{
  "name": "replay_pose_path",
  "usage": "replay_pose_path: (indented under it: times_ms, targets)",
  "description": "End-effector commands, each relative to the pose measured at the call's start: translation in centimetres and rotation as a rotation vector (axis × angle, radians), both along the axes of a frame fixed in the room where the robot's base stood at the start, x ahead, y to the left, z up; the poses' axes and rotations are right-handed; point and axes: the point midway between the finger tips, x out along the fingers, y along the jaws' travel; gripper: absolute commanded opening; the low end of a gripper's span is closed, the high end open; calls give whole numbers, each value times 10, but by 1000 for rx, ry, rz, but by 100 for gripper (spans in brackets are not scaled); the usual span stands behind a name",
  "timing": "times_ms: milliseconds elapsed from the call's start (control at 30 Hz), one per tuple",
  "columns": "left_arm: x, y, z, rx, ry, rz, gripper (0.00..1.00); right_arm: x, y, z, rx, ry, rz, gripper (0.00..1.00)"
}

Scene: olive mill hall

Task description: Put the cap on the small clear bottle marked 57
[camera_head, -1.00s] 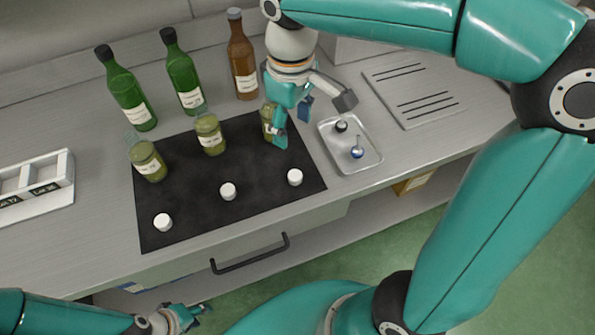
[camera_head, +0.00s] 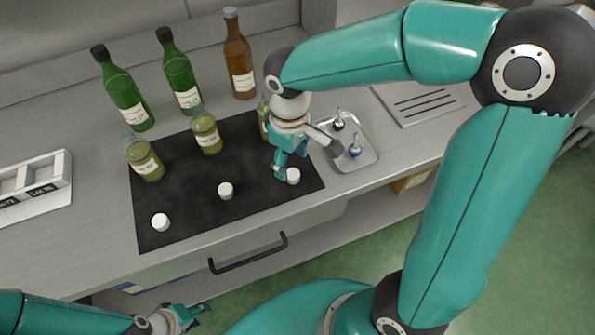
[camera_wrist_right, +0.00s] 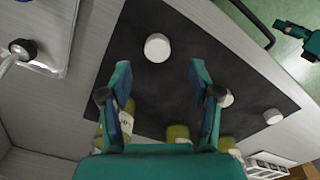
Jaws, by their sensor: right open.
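Three small clear bottles with greenish contents stand on a black mat (camera_head: 190,215): left (camera_head: 146,162), middle (camera_head: 207,136) and right (camera_head: 263,118). I cannot read which is marked 57. Three white caps lie in front: left (camera_head: 160,222), middle (camera_head: 225,190) and right (camera_head: 293,176). My right gripper (camera_head: 281,173) is open and empty beside the right cap, and its arm partly hides the right bottle. In the right wrist view the right cap (camera_wrist_right: 157,47) lies beyond the open fingertips (camera_wrist_right: 161,78), apart from them. My left gripper (camera_head: 192,316) is low, off the counter's front; its jaw state is unclear.
Two green bottles (camera_head: 124,95) and a brown bottle (camera_head: 238,62) stand behind the mat. A metal tray (camera_head: 369,163) with small tools is right of my right gripper. A white rack (camera_head: 45,190) is at left. A drawer handle (camera_head: 248,257) juts from the front.

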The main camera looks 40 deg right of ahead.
Motion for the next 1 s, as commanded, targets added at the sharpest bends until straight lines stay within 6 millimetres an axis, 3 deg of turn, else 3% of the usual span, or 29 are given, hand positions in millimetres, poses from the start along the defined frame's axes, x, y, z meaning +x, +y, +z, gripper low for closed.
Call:
replay_pose_path:
  times_ms: [167,500,867,1000]
  targets:
    - [0,0,3,0,0,0,40,-1,-1,-9,-1,4,1,63]
    - [0,0,7,0,0,0,40,-3,-4,-50,0,1,1,63]
    - [0,0,7,0,0,0,40,-2,-4,-52,0,0,0,63]
    - [0,0,7,0,0,0,40,-2,-4,-52,0,0,0,39]
